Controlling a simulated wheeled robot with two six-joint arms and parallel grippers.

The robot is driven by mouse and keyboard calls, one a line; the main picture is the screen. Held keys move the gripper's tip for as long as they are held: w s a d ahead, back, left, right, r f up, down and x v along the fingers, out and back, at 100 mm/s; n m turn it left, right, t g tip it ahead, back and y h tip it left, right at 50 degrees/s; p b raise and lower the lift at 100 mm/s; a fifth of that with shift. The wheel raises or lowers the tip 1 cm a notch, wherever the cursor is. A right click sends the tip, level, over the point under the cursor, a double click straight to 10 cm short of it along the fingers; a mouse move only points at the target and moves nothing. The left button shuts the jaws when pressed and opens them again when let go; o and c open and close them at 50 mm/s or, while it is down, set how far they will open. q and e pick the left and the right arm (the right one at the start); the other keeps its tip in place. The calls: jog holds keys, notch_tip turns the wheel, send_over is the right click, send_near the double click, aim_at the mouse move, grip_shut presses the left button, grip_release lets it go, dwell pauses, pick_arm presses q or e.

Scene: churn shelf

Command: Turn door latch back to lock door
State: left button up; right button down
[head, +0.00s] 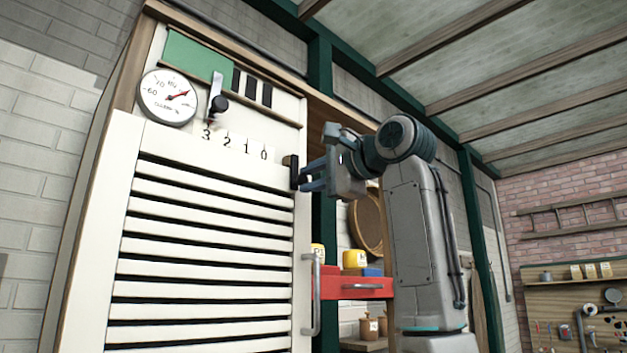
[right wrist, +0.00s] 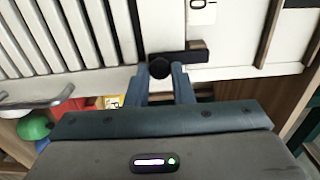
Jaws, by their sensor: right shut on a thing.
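The door latch (head: 294,174) is a small dark piece at the upper right edge of the white slatted door (head: 205,225). In the head view it looks roughly upright. In the right wrist view its round black knob (right wrist: 160,66) sits between my fingertips, and a dark bar (right wrist: 185,57) runs from it to the right. My right gripper (head: 305,178) is shut on the latch knob, and it also shows in the right wrist view (right wrist: 160,77). The fingers partly hide the latch. The door looks closed against its frame. My left gripper is out of view.
A door handle (head: 315,295) stands out below the latch. A dial gauge (head: 168,97) and a black-knobbed lever (head: 218,103) are above the door. A red shelf (head: 350,287) with yellow containers lies right of the door, behind my arm.

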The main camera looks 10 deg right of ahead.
jog(key=c, duration=1.3)
grip_release()
jog(key=shift+s+d, duration=0.1)
jog(key=shift+s+d+f+b, duration=0.15)
jog(key=shift+s+b, duration=0.15)
jog(key=shift+b, duration=0.05)
jog(key=b+v, duration=0.4)
jog(key=v, duration=0.6)
jog(key=shift+w, duration=0.1)
